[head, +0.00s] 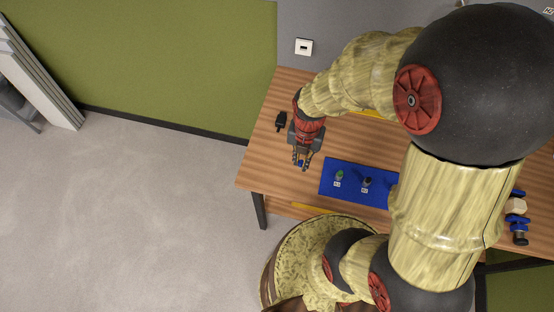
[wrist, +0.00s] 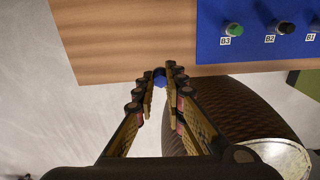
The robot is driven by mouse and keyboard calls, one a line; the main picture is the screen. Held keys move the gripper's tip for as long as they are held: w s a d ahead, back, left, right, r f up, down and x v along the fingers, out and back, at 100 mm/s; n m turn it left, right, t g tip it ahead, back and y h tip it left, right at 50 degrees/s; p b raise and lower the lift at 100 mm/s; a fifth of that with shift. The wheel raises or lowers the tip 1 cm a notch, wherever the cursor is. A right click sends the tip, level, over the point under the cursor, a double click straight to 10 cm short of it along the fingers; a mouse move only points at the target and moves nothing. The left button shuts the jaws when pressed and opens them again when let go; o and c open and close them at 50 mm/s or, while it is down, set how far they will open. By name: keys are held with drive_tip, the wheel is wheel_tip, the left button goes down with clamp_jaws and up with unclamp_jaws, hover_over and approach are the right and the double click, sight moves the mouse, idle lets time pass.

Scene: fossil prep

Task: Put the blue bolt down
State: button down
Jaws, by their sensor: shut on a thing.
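The blue bolt (wrist: 159,77) is between my gripper's fingertips, and only part of it shows in the wrist view. In the head view it is a small blue patch (head: 301,163) between the fingers. My gripper (head: 302,166) is shut on it, above the left part of the wooden table (head: 270,165), to the left of the blue mat. In the wrist view my gripper (wrist: 160,84) appears near the table's edge. How high the bolt is above the table I cannot tell.
A blue mat (head: 329,190) holds a green-topped piece (head: 340,174) at label B3 and a black-topped piece (head: 367,182) at B2. A small black object (head: 281,121) lies at the left back. Blue and black items (head: 519,225) lie at the right. Bare wood shows left of the mat.

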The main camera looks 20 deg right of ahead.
drive_tip(key=w+a+f, duration=0.1)
drive_tip(key=w+f, duration=0.1)
drive_tip(key=w+a+f, duration=0.1)
drive_tip(key=w+f, duration=0.2)
drive_tip(key=w+a+f, duration=0.2)
drive_tip(key=shift+w+f+b, duration=0.2)
drive_tip(key=shift+w+b, duration=0.15)
drive_tip(key=shift+w, duration=0.05)
drive_tip(key=shift+w+f, duration=0.15)
drive_tip(key=shift+f, duration=1.6)
drive_tip(key=shift+f, duration=0.15)
drive_tip(key=c, duration=1.9)
unclamp_jaws()
drive_tip(key=shift+o, duration=0.3)
